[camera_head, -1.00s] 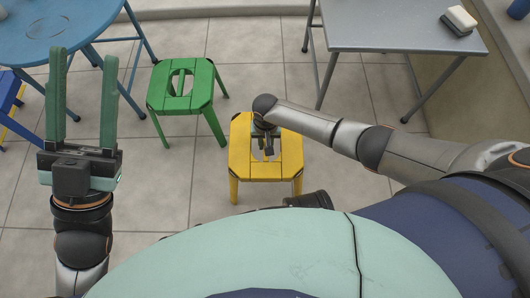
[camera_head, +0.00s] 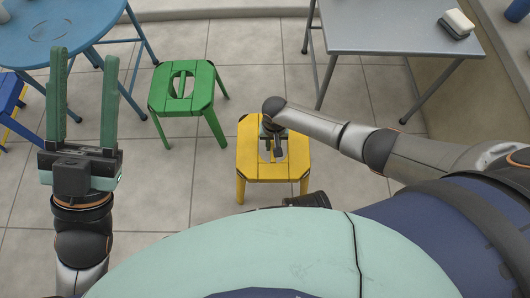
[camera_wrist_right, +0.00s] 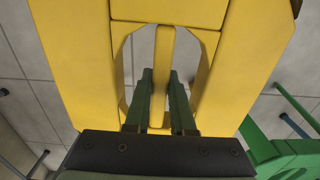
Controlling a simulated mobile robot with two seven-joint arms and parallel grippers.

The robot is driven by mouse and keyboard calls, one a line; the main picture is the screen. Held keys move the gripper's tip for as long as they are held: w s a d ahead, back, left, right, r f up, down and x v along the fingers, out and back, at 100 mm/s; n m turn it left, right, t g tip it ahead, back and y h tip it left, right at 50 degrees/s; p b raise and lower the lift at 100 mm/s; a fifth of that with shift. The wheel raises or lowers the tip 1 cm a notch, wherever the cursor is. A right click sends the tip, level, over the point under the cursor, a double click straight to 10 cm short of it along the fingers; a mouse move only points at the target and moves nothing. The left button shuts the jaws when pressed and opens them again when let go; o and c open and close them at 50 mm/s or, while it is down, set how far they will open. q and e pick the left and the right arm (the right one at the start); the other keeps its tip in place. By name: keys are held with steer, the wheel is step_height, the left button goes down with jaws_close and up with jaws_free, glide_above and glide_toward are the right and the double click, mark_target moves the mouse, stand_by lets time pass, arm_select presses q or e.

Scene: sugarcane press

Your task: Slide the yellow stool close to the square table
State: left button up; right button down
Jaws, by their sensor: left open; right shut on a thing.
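The yellow stool (camera_head: 254,162) stands on the tiled floor in front of me, below and left of the grey square table (camera_head: 388,34) in the head view. A gap of bare floor lies between them. My right gripper (camera_head: 277,150) reaches down over the stool's seat and is shut on it. In the right wrist view the green fingers (camera_wrist_right: 160,80) go into the opening of the yellow seat (camera_wrist_right: 75,60), around its middle bar (camera_wrist_right: 165,50). My left gripper (camera_head: 83,55) is raised at the left, open and empty.
A green stool (camera_head: 186,99) stands left of the yellow one. A blue round table (camera_head: 70,22) is at the upper left, with a blue stool (camera_head: 8,92) beside it. A sponge-like block (camera_head: 457,22) lies on the square table.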

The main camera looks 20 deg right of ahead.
mark_target(304, 144)
steer(key=shift+s+d+p, duration=0.45)
steer(key=shift+d+p, duration=0.15)
steer(key=shift+d, duration=0.9)
steer(key=shift+s+d+p, duration=0.5)
steer(key=shift+d+p, duration=0.1)
steer(key=shift+d, duration=0.9)
steer(key=shift+s+d+p, duration=0.45)
steer(key=shift+d+p, duration=0.15)
steer(key=shift+d, duration=1.1)
steer(key=s+d+p, duration=0.1)
steer(key=s+d, duration=0.2)
steer(key=d, duration=0.8)
steer(key=shift+s+d+p, duration=0.25)
steer(key=shift+p, duration=0.05)
